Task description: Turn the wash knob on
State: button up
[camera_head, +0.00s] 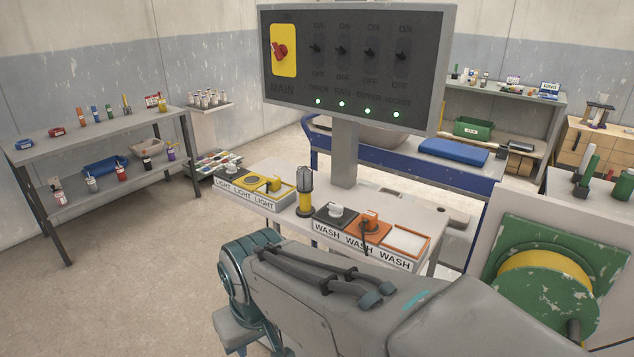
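The wash control block (345,246) sits on the front right of the small white table, with three units each labelled WASH. Its left unit is a dark plate with a pale round knob (336,210). Its middle unit is an orange plate with an orange handle-like part (369,221) and a dark cord. Its right unit is a flat white plate with an orange border (405,241). I cannot read the knob's setting at this size. My grey arm crosses the foreground in front of the table. My gripper cannot be made out.
A similar block labelled LIGHT (246,193) is on the table's left. A black and yellow lamp-like object (304,192) stands between the blocks. Behind is an upright switch panel (357,85) with a red main knob and lit green lamps. A green and yellow reel (545,280) stands right.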

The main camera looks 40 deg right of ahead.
aim_at(335, 210)
jog(key=z, duration=0.85)
jog(key=i, duration=0.85)
jog(key=z, duration=0.8)
